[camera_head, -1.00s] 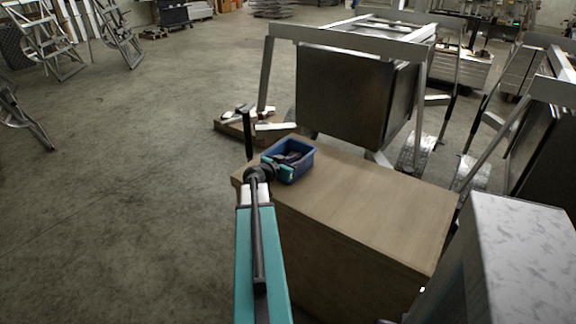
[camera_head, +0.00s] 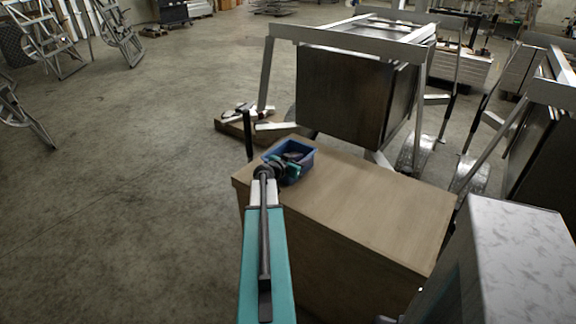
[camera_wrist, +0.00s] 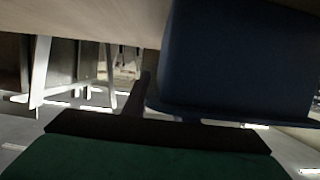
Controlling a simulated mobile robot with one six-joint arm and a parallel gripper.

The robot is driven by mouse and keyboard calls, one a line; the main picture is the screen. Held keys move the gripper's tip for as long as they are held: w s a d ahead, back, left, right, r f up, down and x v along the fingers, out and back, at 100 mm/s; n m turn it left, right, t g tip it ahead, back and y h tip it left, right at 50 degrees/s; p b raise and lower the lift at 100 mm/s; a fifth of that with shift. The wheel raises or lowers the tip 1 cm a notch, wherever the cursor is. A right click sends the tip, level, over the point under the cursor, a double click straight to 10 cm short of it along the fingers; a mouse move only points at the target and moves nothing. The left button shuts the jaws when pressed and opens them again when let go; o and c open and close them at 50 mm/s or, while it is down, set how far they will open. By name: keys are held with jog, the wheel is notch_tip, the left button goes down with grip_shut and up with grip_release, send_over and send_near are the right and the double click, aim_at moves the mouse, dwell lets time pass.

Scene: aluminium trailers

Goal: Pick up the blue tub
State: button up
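Whether the fingers are open or closed on the tub is hidden.
The brown box-like table (camera_head: 375,205) has bare top to the right of the tub. A low pallet with scraps (camera_head: 240,126) lies on the floor behind it. A metal trailer frame (camera_head: 350,90) stands close behind.

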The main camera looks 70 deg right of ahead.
jog(key=shift+d, duration=0.1)
dwell(0.5)
grip_shut()
dwell(1.2)
